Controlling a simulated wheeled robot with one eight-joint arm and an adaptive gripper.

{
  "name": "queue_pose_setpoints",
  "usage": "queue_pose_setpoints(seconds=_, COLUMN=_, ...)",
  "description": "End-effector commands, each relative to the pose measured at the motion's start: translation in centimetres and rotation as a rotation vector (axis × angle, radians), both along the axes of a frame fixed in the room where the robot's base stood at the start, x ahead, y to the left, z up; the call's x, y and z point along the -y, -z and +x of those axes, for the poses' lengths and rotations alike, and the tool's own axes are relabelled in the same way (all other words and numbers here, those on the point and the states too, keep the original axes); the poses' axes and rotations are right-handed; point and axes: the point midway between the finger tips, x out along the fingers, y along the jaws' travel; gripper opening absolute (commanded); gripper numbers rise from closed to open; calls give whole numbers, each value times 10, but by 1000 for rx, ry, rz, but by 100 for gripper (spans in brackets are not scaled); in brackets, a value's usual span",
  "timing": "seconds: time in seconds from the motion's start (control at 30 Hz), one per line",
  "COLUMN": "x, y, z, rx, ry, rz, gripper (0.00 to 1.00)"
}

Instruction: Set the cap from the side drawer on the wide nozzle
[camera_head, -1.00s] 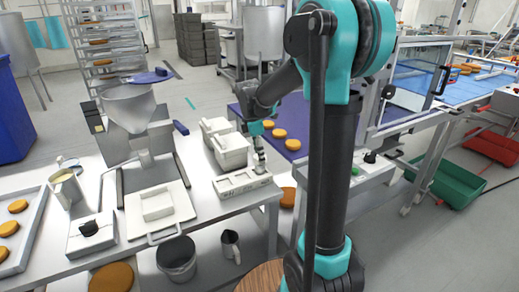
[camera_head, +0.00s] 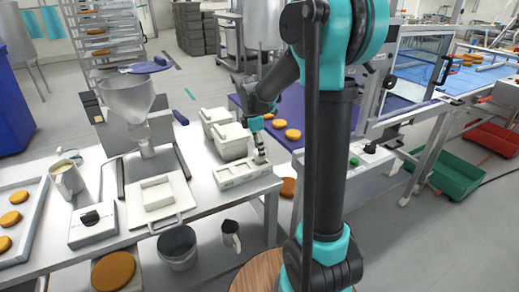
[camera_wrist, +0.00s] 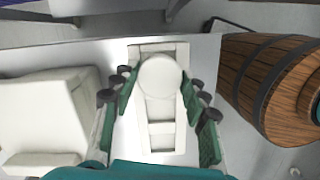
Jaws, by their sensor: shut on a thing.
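My gripper (camera_wrist: 160,95) points down over a long white rack (camera_wrist: 155,142) with recessed compartments. In the wrist view its green-padded fingers are shut on a white round piece (camera_wrist: 160,75), which looks like a cap. It is over the far part of the rack and hides what is under it. I cannot tell whether it touches anything below. In the head view my gripper (camera_head: 257,132) is above the right end of the same rack (camera_head: 236,176), at the table's right edge. A small pale upright part (camera_head: 260,156) shows beneath it. I cannot make out the side drawer.
White lidded boxes (camera_head: 231,142) stand just behind the rack. A funnel machine (camera_head: 128,98) and a white tray (camera_head: 157,199) stand farther left. A bucket (camera_head: 178,248) stands below the table.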

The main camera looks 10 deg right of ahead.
Motion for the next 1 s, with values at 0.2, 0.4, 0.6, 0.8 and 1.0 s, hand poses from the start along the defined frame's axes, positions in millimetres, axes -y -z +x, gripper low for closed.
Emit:
queue_pose_setpoints(seconds=0.2, x=0, y=0, z=0, rx=0, ry=0, rz=0, gripper=25)
queue_pose_setpoints(seconds=0.4, x=0, y=1, z=0, rx=0, ry=0, rz=0, gripper=25)
queue_pose_setpoints(seconds=0.6, x=0, y=4, z=0, rx=0, ry=0, rz=0, gripper=25)
queue_pose_setpoints(seconds=0.8, x=0, y=5, z=0, rx=0, ry=0, rz=0, gripper=54)
queue_pose_setpoints(seconds=1.0, x=0, y=5, z=0, rx=0, ry=0, rz=0, gripper=69)
